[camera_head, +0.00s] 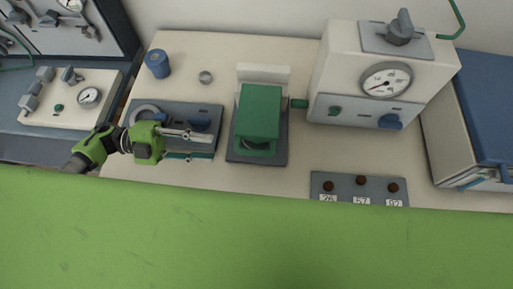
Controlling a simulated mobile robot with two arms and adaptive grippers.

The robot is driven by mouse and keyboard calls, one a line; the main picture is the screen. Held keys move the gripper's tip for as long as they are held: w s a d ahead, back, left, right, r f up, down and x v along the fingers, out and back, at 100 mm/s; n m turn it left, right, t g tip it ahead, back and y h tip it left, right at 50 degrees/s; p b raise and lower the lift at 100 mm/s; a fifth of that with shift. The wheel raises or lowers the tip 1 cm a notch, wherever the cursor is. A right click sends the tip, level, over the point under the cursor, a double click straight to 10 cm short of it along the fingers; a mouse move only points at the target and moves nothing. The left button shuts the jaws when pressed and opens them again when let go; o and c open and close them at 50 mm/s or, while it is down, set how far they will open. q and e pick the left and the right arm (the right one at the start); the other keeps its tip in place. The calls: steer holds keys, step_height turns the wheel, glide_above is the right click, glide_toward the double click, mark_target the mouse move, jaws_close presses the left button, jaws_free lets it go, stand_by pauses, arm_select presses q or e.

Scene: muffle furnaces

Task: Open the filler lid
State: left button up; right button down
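My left gripper (201,147) reaches in from the left over a grey plate (175,107) on the bench. Its two pale fingers point right and look spread apart, with nothing visible between them. On the plate are a round ring-shaped part (146,111) and a blue handle-like part (200,125), just beyond the upper finger. The gripper hides part of the plate, and I cannot tell whether it touches anything. No part is clearly marked as the filler lid. A green box-like cover (259,111) stands on a dark base right of the gripper. My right gripper is not in view.
A white gauge unit (335,68) stands at the back right. A blue-topped box (488,100) is at the far right. A blue cup (157,63) and a small ring (205,77) sit behind the plate. A numbered strip (345,184) lies in front.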

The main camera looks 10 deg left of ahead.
mark_target(256, 152)
arm_select(q)
steer(key=d+p, duration=0.1)
steer(key=d, duration=0.3)
steer(key=d+p, duration=0.2)
steer(key=d, duration=0.2)
steer(key=d+p, duration=0.1)
steer(key=d, duration=0.3)
steer(key=shift+s+d+r+p, duration=0.1)
steer(key=shift+d+r+p, duration=0.05)
steer(key=shift+r+p, duration=0.15)
steer(key=shift+d+f, duration=0.2)
steer(key=shift+d, duration=0.4)
jaws_close()
